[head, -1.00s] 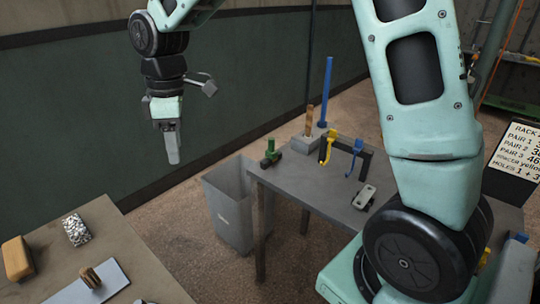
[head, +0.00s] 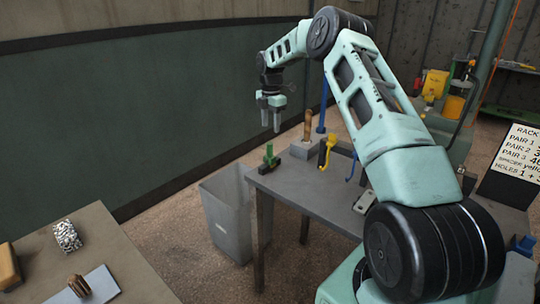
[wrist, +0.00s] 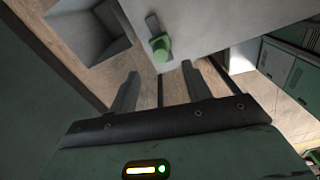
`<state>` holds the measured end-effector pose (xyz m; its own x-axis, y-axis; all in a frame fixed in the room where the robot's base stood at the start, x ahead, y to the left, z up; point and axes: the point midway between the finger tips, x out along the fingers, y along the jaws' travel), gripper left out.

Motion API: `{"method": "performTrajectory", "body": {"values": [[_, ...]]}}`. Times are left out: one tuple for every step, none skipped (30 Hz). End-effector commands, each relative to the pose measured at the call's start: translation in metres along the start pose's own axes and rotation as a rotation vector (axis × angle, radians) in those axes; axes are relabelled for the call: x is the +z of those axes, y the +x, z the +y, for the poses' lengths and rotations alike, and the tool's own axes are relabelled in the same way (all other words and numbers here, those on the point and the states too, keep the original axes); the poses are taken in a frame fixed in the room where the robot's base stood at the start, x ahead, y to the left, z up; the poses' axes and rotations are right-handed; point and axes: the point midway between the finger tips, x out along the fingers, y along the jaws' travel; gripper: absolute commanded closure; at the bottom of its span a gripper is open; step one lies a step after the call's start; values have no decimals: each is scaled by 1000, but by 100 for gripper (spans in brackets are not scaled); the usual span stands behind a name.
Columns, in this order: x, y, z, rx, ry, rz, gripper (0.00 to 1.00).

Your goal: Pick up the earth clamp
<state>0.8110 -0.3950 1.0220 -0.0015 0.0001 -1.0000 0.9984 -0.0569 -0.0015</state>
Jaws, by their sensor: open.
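The green earth clamp (head: 270,157), with a dark crosspiece at its base, stands at the left corner of the grey table (head: 300,182). It also shows between and just beyond my fingertips in the wrist view (wrist: 161,48). My gripper (head: 271,128) points down, open and empty, and appears above the clamp in the head view. The two are apart. In the wrist view, my gripper's fingers (wrist: 160,70) are spread on either side of the clamp's line.
A grey bin (head: 228,215) stands left of the table. A block with a wooden handle (head: 307,127), a blue post (head: 323,105) and a yellow hook (head: 327,152) are right of the clamp. A workbench (head: 120,265) is at front left.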

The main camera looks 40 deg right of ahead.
Motion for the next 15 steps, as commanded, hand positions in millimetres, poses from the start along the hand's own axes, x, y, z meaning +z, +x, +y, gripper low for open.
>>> {"method": "performTrajectory", "body": {"values": [[0, 10, -1, -4, 0, 2, 51], [-1, 16, -1, -4, 0, 2, 51], [-1, 24, -1, -4, 0, 2, 51], [-1, 29, 0, -3, 0, 1, 51], [-1, 35, 0, -2, 0, 1, 51], [-1, 41, 0, -2, 0, 1, 51], [-1, 45, 0, -1, 0, 0, 51], [-1, 48, 0, -1, 0, 0, 51], [-1, 53, 0, -1, 0, 1, 51], [-1, 55, 0, -1, 0, 0, 51], [-1, 57, 0, 0, 0, 0, 51], [-1, 59, 0, 1, 0, 0, 51], [-1, 60, 0, 1, 0, 0, 51], [-2, 62, 0, 0, -1, 0, 51], [-2, 65, 0, -1, -1, 1, 51]]}}
